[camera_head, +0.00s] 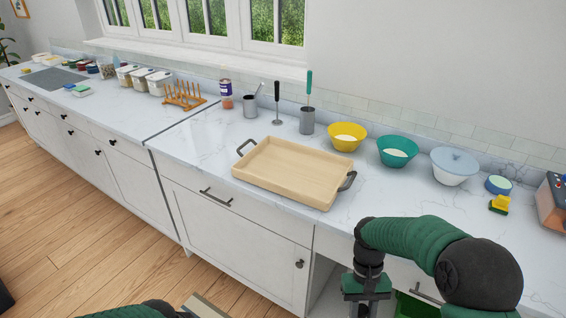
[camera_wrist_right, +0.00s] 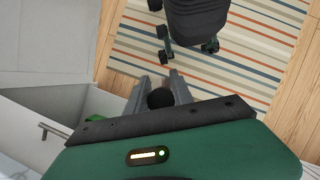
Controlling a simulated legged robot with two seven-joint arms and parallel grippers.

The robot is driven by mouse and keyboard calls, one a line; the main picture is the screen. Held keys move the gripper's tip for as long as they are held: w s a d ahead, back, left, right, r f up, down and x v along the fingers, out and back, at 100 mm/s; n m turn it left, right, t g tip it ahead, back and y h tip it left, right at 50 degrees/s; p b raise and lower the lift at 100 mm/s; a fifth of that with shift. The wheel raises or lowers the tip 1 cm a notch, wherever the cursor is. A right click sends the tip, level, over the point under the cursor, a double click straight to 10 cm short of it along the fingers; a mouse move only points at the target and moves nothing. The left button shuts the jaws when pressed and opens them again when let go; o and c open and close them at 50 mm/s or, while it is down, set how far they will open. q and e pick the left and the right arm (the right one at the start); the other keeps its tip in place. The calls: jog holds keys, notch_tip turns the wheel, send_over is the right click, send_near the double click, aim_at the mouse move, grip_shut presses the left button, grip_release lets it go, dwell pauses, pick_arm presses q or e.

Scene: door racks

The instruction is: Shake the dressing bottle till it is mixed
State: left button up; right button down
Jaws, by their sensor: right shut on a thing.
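My right gripper (camera_wrist_right: 160,88) points down in the right wrist view. It is shut on a dark round thing (camera_wrist_right: 160,98) between its fingers. I cannot tell whether this is the cap of the dressing bottle; no bottle body shows. In the head view my right gripper (camera_head: 366,290) hangs in front of the counter's front edge, and its fingers are cut off by the lower border. No dressing bottle can be made out on the counter.
A wooden tray (camera_head: 290,172) lies on the counter. The cabinet below (camera_head: 332,280) is open near my right gripper. A striped rug (camera_wrist_right: 245,75) covers the floor.

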jog(key=v, duration=0.2)
jog(key=s+v, duration=0.1)
jog(key=v, duration=0.4)
jog(key=shift+s+d+r, duration=0.15)
jog(key=shift+r, duration=0.1)
jog(key=f, duration=0.4)
jog(key=s+f, duration=0.1)
jog(key=f, duration=0.1)
jog(key=shift+f, duration=0.25)
jog(key=shift+w, duration=0.25)
jog(key=shift+s+r, duration=0.1)
jog(key=r, duration=0.6)
jog(key=shift+w+r, duration=0.1)
jog(key=shift+w, duration=0.15)
jog(key=f, duration=0.4)
jog(key=s+f, duration=0.1)
jog(key=f, duration=0.1)
jog(key=shift+f, duration=0.3)
jog(key=shift+w+r, duration=0.15)
jog(key=shift+w, duration=0.2)
